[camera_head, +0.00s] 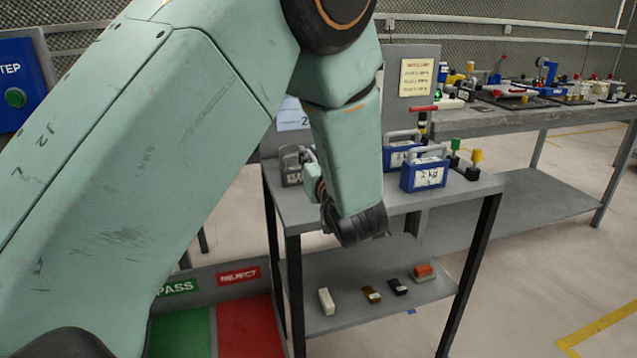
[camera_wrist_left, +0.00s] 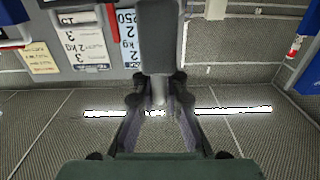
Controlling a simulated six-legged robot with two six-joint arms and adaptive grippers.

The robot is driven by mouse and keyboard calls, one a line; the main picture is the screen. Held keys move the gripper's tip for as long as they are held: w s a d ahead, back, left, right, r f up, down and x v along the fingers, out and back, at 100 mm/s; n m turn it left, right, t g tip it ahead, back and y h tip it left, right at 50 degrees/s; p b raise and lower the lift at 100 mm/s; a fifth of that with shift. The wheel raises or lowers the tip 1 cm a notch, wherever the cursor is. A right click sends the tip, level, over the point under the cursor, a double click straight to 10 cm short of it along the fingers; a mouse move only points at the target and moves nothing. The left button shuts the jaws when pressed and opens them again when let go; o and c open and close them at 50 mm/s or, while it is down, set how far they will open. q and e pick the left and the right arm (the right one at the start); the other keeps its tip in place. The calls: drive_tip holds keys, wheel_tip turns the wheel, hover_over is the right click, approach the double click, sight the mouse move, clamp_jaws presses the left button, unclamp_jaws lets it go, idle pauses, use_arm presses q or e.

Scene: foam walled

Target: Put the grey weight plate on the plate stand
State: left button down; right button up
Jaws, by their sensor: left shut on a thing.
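My left gripper (camera_wrist_left: 160,95) is shut on a dark grey block-like thing (camera_wrist_left: 158,40), seen close up in the left wrist view; it appears to be the grey weight plate, edge on. In the head view my left arm hangs over the small grey table, and its dark end (camera_head: 358,225) is in front of the table's near edge. The fingertips and the held thing cannot be made out there. I cannot pick out the plate stand with certainty; my arm hides part of the tabletop. My right gripper is not in view.
Blue 2 kg weights (camera_head: 425,175) and a grey handled weight (camera_head: 292,170) stand on the small table (camera_head: 460,193). Green and yellow-topped pieces (camera_head: 476,157) are at its right. Several small items lie on the lower shelf (camera_head: 345,318). A long bench (camera_head: 530,115) stands right.

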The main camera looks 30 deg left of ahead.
use_arm(q)
drive_tip(key=shift+w+a+f, duration=0.1)
drive_tip(key=shift+a+f, duration=0.45)
drive_tip(key=shift+f, duration=0.2)
drive_tip(key=f, duration=0.1)
drive_tip(key=d+f+b, duration=0.1)
drive_tip(key=shift+f+b, duration=0.3)
drive_tip(key=shift+a+f, duration=0.2)
drive_tip(key=shift+a, duration=0.15)
drive_tip(key=shift+d, duration=0.2)
drive_tip(key=c, duration=1.7)
unclamp_jaws()
drive_tip(key=shift+f, duration=0.15)
drive_tip(key=o, duration=0.3)
drive_tip(key=shift+a, duration=0.1)
